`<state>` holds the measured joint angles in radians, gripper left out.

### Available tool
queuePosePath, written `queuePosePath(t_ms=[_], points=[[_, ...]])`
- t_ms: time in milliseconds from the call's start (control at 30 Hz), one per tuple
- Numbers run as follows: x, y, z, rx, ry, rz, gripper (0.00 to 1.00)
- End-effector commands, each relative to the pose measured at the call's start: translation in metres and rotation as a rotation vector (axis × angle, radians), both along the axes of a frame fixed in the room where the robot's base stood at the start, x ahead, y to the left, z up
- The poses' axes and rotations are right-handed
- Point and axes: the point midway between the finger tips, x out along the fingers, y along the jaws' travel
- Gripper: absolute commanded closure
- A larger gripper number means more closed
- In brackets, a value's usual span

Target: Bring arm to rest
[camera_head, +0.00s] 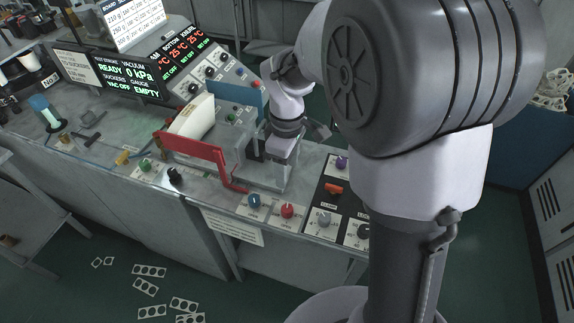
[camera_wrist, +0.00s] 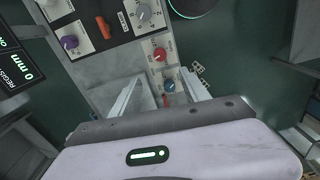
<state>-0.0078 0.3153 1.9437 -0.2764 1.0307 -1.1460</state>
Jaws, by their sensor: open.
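My gripper (camera_wrist: 160,88) is open, with its two pale fingers apart and nothing seen between them but the panel below. In the head view my arm bends down over the bench, and its wrist hangs above the front part, behind the blue knob (camera_head: 254,200) and red knob (camera_head: 287,210). The fingertips are hard to make out in the head view. In the wrist view the red knob (camera_wrist: 159,54) and blue knob (camera_wrist: 169,86) lie beyond the fingers, apart from them as far as I can see.
A red guard (camera_head: 195,150) and a blue plate (camera_head: 236,93) stand beside my wrist, with a white curved part (camera_head: 192,117) between them. A black control panel (camera_head: 330,205) lies to the right. A sloped display console (camera_head: 130,75) stands behind. Punched strips (camera_head: 149,271) lie on the floor.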

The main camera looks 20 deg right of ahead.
Motion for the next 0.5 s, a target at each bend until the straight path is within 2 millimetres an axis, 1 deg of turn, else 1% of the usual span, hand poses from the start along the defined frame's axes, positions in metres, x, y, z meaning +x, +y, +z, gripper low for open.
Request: queuePosePath(t_ms=[200,267,333,367,433,467,500], points=[[-0.001,0.000,0.000,0.001,-0.003,-0.006,0.46],[-0.006,0.002,0.001,0.009,-0.024,-0.051,0.46],[-0.023,0.005,0.004,0.035,-0.082,-0.188,0.46],[-0.035,0.008,0.005,0.056,-0.115,-0.273,0.46],[-0.070,0.014,0.003,0.121,-0.191,-0.495,0.46],[-0.085,0.017,0.001,0.156,-0.220,-0.592,0.46],[-0.104,0.020,-0.004,0.205,-0.253,-0.713,0.46]])
